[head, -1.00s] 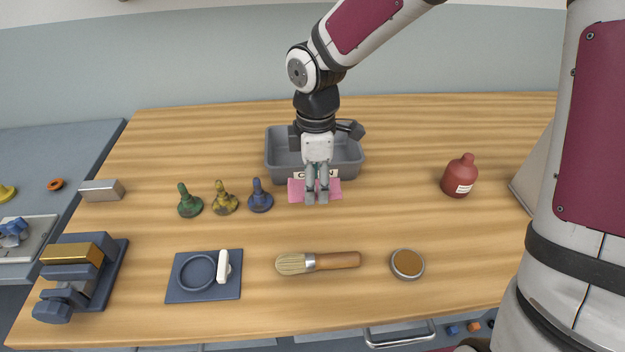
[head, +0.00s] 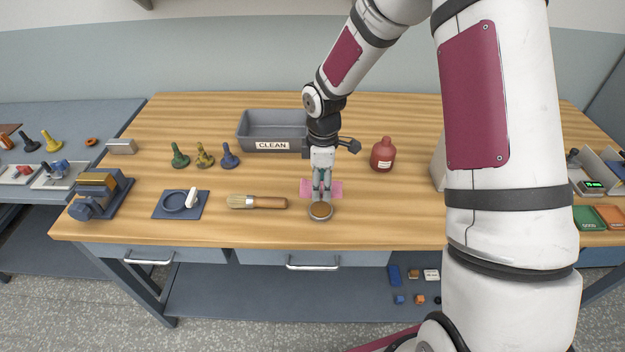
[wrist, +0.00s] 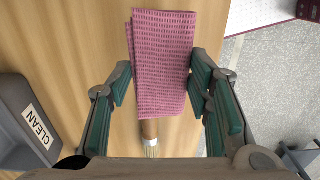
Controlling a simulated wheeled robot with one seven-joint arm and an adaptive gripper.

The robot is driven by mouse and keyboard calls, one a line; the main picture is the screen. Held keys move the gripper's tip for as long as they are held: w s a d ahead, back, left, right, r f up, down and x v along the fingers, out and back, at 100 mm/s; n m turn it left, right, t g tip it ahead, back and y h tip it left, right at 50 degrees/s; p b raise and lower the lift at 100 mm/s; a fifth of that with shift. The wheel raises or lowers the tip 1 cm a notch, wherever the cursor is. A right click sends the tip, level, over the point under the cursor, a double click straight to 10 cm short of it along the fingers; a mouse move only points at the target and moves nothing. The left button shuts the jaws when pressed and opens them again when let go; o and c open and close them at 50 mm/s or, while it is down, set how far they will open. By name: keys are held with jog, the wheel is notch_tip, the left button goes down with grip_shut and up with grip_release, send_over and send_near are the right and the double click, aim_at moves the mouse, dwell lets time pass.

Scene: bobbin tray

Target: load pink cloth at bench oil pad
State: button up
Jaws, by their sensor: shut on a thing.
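My gripper (head: 321,198) is shut on the pink cloth (head: 335,189) and holds it right behind the round oil pad (head: 320,211), a shallow tin with a brown top. Gripper and cloth overlap the pad's far edge in the head view; whether they touch it I cannot tell. In the wrist view the folded, ribbed cloth (wrist: 163,65) lies between the fingers (wrist: 160,85), and the pad is not visible there.
A brush (head: 262,202) lies left of the pad. The grey CLEAN bin (head: 272,145) stands behind, a red bottle (head: 383,154) back right. The bench front edge is close.

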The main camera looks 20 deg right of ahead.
aim_at(321, 208)
jog(key=shift+f+b, duration=1.1)
jog(key=shift+f, duration=1.95)
jog(key=shift+f, duration=0.55)
jog(key=shift+r+p, duration=1.15)
jog(key=shift+r, duration=2.4)
jog(key=m, duration=0.1)
jog(key=w+m, duration=0.1)
jog(key=m, duration=0.1)
jog(key=shift+w+r, duration=0.15)
jog(key=shift+w, duration=0.15)
jog(key=w+m, duration=0.1)
jog(key=m, duration=0.2)
jog(key=w+r+m, duration=0.1)
jog(key=w+m, duration=0.1)
jog(key=m, duration=0.2)
jog(key=w+m, duration=0.1)
jog(key=m, duration=0.3)
jog(key=shift+w+r+b, duration=0.3)
jog(key=shift+w, duration=0.1)
